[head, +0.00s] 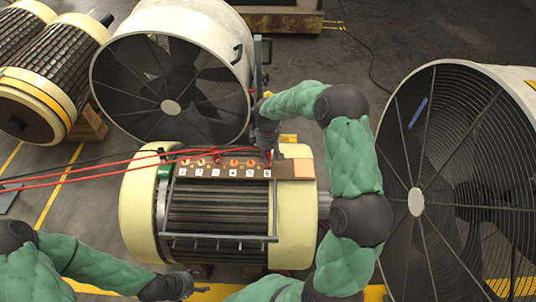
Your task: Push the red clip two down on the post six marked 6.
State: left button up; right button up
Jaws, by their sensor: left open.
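The wooden terminal strip (303,168) lies across the top of the cream-ended rotor (140,215), with numbered labels in front of its posts. The post six marked 6 (267,173) is at the right end of the row. Red clip two (269,156) shows as a bit of red at this post, mostly hidden by my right gripper. My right gripper (268,148) points down right over it; its fingers are too small and covered to tell their state. My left gripper (190,286) is open and empty, low in front of the rotor.
Another red clip (216,155) is at the post marked 3. Red cables (90,174) and a black cable come in from the left. A green block (163,172) sits at the strip's left end. Large fans (170,75) stand behind and at right (416,200).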

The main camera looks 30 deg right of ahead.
jog(key=o, duration=0.3)
jog(key=shift+r, duration=0.1)
notch_tip(320, 180, up, 12)
jog(key=shift+f, duration=0.1)
dwell(0.4)
